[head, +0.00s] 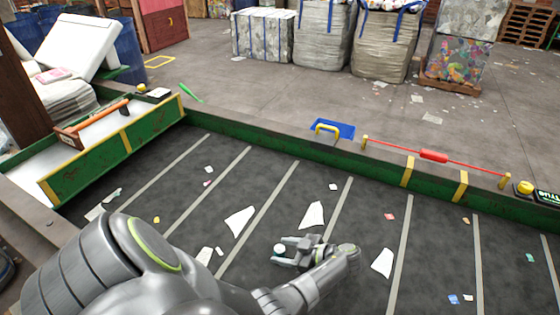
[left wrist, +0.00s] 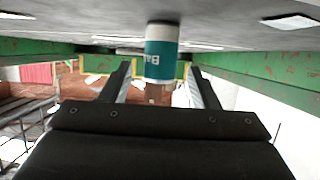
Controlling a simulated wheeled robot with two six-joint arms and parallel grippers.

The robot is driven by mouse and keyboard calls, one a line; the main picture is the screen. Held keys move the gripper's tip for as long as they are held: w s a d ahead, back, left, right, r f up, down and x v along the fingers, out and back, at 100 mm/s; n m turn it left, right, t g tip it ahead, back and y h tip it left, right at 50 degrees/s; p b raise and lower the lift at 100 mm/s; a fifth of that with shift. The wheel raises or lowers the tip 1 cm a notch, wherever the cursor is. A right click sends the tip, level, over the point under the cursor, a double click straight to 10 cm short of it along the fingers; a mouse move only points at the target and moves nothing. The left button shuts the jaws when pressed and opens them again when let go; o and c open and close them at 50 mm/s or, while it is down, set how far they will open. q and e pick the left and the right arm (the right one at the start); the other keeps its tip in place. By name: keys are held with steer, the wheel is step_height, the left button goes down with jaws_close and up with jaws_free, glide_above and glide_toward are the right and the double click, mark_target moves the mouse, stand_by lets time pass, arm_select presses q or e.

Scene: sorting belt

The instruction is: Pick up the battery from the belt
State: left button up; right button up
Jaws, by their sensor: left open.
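The gripper is open. In the head view my left gripper (head: 288,251) is low over the dark belt (head: 265,215), and a small pale round end of the battery (head: 280,248) shows at its fingers. The rest of the battery is hidden there. My right gripper is not in view.
Paper scraps (head: 313,215) and small bits litter the belt around the gripper. A green side rail (head: 330,165) runs along the far edge, with a red pull cord (head: 433,155) above it. A green-sided tray (head: 110,150) stands at the left.

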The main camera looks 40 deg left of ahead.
arm_select(q)
steer(key=shift+x, duration=1.1)
steer(key=c, duration=1.1)
steer(key=shift+d, duration=0.1)
steer(key=shift+r, duration=0.15)
